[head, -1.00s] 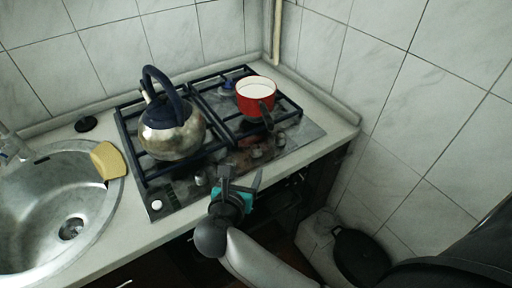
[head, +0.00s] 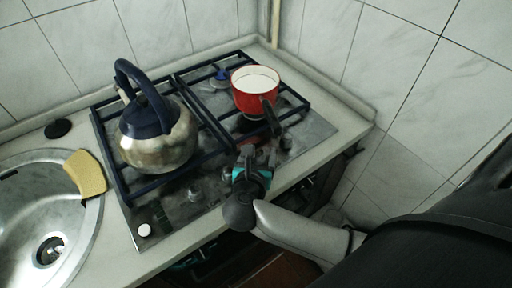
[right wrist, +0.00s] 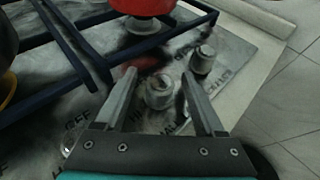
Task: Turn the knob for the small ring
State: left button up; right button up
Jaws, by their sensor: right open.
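My right gripper (head: 246,158) is over the front strip of the hob (head: 312,135), below the red pot. In the right wrist view my right gripper (right wrist: 159,76) is open. A round metal knob (right wrist: 160,92) shows between its two fingers, with no visible grip on it. A second metal knob (right wrist: 203,60) stands just beyond the right finger; it also shows in the head view (head: 286,143). Another knob (head: 194,194) sits further left on the strip. My gripper partly hides the knobs in the head view. I cannot tell which ring is small.
A red pot (head: 243,101) with a dark handle stands on the right grate, its handle pointing towards my gripper. A steel kettle (head: 160,150) stands on the left grate. A white button (head: 144,230) is at front left. The sink (head: 80,235) and yellow sponge (head: 86,174) are left.

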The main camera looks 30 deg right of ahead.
jog(key=shift+c, duration=0.2)
grip_shut()
dwell(0.4)
